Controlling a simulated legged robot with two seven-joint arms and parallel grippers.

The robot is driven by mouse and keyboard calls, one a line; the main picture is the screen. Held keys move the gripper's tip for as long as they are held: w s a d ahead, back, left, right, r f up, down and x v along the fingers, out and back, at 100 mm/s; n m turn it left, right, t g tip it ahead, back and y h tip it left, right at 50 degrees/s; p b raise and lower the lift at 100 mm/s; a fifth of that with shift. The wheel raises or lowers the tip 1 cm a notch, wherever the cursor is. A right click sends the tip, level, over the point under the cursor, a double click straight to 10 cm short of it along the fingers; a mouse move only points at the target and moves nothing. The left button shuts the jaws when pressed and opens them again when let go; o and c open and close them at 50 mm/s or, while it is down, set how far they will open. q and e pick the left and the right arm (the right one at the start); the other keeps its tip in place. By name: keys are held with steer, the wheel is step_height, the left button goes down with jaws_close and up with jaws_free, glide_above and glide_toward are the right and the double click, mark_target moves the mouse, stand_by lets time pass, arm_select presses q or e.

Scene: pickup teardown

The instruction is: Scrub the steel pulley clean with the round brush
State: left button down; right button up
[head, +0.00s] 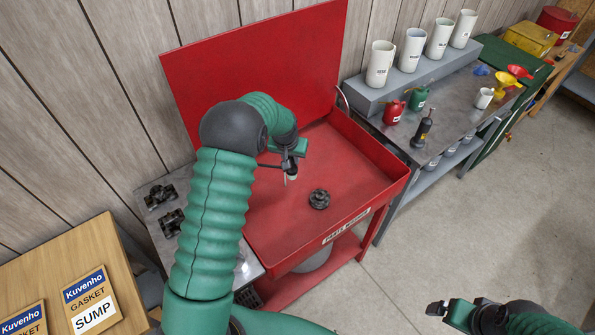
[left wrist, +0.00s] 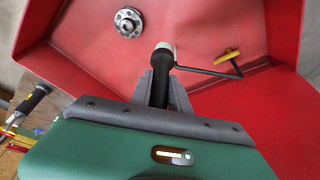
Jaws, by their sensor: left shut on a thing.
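The steel pulley (head: 319,199) lies on the floor of the red parts washer basin (head: 345,160), dark on top in the head view. In the left wrist view the pulley (left wrist: 128,22) shows as a grey round part with holes around its hub. My left gripper (head: 290,160) is over the basin, behind and left of the pulley. It is shut on the black handle of the round brush (left wrist: 161,82), whose pale end points down in the head view (head: 292,177). The brush appears apart from the pulley. My right gripper (head: 448,312) is low at the right, away from the washer; its jaw opening is unclear.
The washer's raised red lid (head: 255,70) stands behind the basin. A thin black bent tube with a yellow end (left wrist: 226,57) is close beside the brush. A bench with pump cans (head: 393,111) and white canisters (head: 411,50) is at right. Dark parts (head: 160,194) lie at left.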

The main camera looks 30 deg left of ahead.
arm_select(q)
step_height(320, 180, down, 15)
steer(key=b, duration=0.9)
steer(key=shift+r, duration=0.15)
steer(key=shift+r, duration=0.1)
step_height(320, 180, up, 10)
steer(key=p, duration=0.6)
stand_by(0.4)
